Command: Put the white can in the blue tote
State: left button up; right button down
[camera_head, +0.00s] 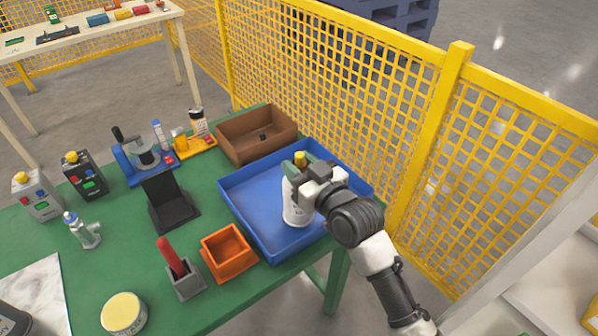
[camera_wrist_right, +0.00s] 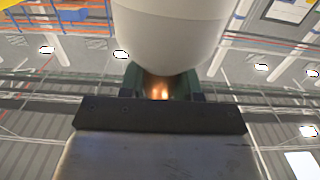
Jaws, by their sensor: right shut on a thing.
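The white can (camera_head: 297,206) is upright, over or inside the blue tote (camera_head: 238,217); I cannot tell whether its base touches the tote floor. My right gripper (camera_head: 299,174) is shut on the can near its top, where a yellow part shows. In the right wrist view the pale rounded body of the can (camera_wrist_right: 172,35) fills the top middle, in front of the gripper. The tote is open-topped and shallow, and no other thing shows in it. My right forearm hides part of its right side. My left gripper is not in view.
A brown bin (camera_head: 256,138) stands behind the tote, and an orange box (camera_head: 228,254) is at its front left. A red-handled tool in a grey holder (camera_head: 184,279) stands near it. A yellow mesh fence (camera_head: 385,95) runs close behind the green table (camera_head: 130,232).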

jog(key=shift+f, duration=0.85)
jog(key=shift+f, duration=0.1)
jog(key=c, duration=0.8)
grip_release()
jog(key=b+v, duration=0.1)
jog(key=v, duration=1.1)
